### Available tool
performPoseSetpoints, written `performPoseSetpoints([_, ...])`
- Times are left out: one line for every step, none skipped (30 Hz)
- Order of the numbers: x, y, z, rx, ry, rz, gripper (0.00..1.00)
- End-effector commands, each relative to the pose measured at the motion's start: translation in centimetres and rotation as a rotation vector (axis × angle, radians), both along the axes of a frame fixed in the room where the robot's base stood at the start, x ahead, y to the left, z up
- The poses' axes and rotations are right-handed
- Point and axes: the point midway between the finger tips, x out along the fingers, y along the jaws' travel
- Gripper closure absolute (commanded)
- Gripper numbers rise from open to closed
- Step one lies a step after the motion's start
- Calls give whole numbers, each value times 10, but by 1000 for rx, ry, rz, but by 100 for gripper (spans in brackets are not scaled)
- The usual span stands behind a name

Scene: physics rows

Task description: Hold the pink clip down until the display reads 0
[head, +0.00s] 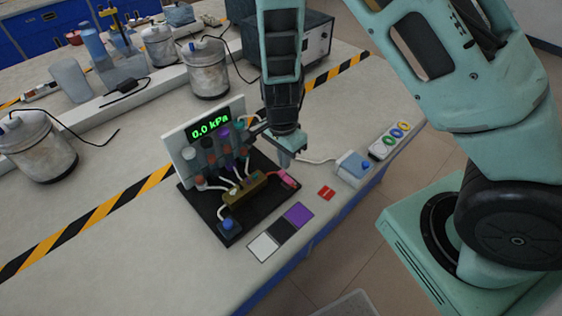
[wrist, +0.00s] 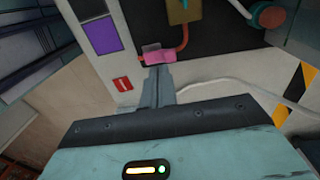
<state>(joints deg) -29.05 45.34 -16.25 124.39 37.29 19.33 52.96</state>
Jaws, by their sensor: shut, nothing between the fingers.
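The pink clip (head: 287,178) sits at the right end of the brass manifold (head: 243,189) on a black base. In the wrist view the pink clip (wrist: 160,56) lies just beyond my fingertips, on an orange-brown tube. My gripper (head: 286,158) is shut and empty, just above the clip in the head view. In the wrist view my gripper (wrist: 158,72) has its tips at the clip's near edge; whether they touch it I cannot tell. The display (head: 209,126) reads 0.0 kPa in green.
A red tag (head: 326,193) and a white, black and purple strip (head: 281,232) lie in front. Metal canisters (head: 205,70) stand behind.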

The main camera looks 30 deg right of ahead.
Motion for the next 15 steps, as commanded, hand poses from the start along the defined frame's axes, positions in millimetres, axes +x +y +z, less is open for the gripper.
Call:
performPoseSetpoints([2, -5, 17, 0, 0, -4, 100])
performPoseSetpoints([3, -3, 19, 1, -4, 1, 100])
performPoseSetpoints([2, -2, 28, 1, -6, 3, 100])
performPoseSetpoints([2, -2, 35, 2, -6, 2, 100])
performPoseSetpoints([2, -2, 42, 2, -5, 3, 100])
performPoseSetpoints([2, -2, 51, 2, -5, 2, 100])
performPoseSetpoints([2, -2, 57, 2, -5, 2, 100])
performPoseSetpoints([1, -2, 63, 1, -4, 3, 100])
performPoseSetpoints([2, -2, 71, 3, -4, 1, 100])
performPoseSetpoints([1, -2, 76, 2, -3, 3, 100])
performPoseSetpoints([1, -2, 81, 1, -4, 2, 100])
performPoseSetpoints([1, -2, 87, 2, -3, 0, 100])
performPoseSetpoints([1, -2, 91, 1, -3, 1, 100])
performPoseSetpoints([1, -2, 94, 1, -2, 2, 100])
performPoseSetpoints([1, -2, 98, 2, -2, 1, 100])
